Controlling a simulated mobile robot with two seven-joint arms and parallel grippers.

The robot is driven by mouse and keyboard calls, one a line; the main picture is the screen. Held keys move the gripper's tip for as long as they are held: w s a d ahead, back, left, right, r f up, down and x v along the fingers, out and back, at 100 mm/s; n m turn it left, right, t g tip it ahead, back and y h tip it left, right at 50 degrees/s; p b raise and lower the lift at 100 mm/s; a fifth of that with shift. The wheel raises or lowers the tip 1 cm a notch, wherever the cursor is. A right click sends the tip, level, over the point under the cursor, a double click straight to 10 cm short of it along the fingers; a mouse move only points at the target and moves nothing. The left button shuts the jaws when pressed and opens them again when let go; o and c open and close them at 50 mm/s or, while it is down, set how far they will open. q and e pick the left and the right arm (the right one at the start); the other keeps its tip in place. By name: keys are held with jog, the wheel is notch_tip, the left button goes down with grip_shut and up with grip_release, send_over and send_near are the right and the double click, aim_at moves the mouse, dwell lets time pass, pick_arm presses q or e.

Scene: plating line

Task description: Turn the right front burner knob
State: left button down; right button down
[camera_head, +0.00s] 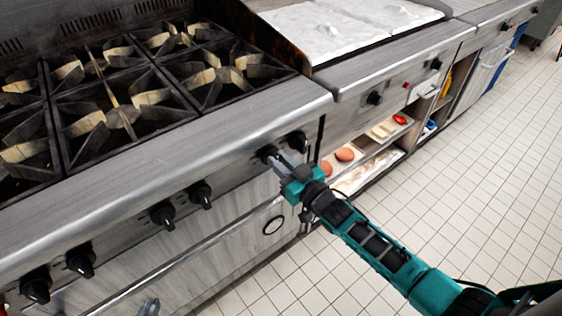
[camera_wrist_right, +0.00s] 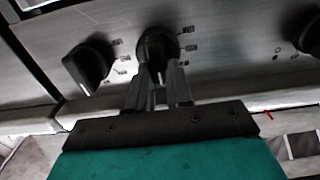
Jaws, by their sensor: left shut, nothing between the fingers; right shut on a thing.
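A row of black knobs runs along the steel front panel of the stove (camera_head: 230,170). My right gripper (camera_head: 278,160) is shut on the black knob (camera_head: 265,152) second from the stove's right end. In the right wrist view, its two grey fingers (camera_wrist_right: 158,80) sit on either side of this knob (camera_wrist_right: 157,45), whose white mark points down toward them. The rightmost knob (camera_head: 298,141) is free beside it. It also shows in the right wrist view (camera_wrist_right: 88,63), on the left. Only the grey tip of my left gripper (camera_head: 150,307) shows at the bottom edge, shut and empty.
More knobs (camera_head: 163,214) stick out to the left along the panel, above the oven door. Black burner grates (camera_head: 120,115) cover the stove top. A griddle counter with open shelves holding food (camera_head: 345,154) stands to the right. The tiled floor (camera_head: 480,190) is clear.

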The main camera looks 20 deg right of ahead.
jog(key=shift+s+a+f+n, duration=0.1)
jog(key=shift+a+n, duration=0.05)
jog(key=shift+n, duration=1.25)
jog(key=shift+a+f+n, duration=0.1)
jog(key=shift+n, duration=1.3)
jog(key=shift+s+a+f+n, duration=0.1)
jog(key=shift+a+n, duration=0.05)
jog(key=shift+n, duration=1.25)
jog(key=c, duration=1)
grip_release()
jog(key=shift+r, duration=0.1)
jog(key=v, duration=1.3)
jog(key=shift+p, duration=0.35)
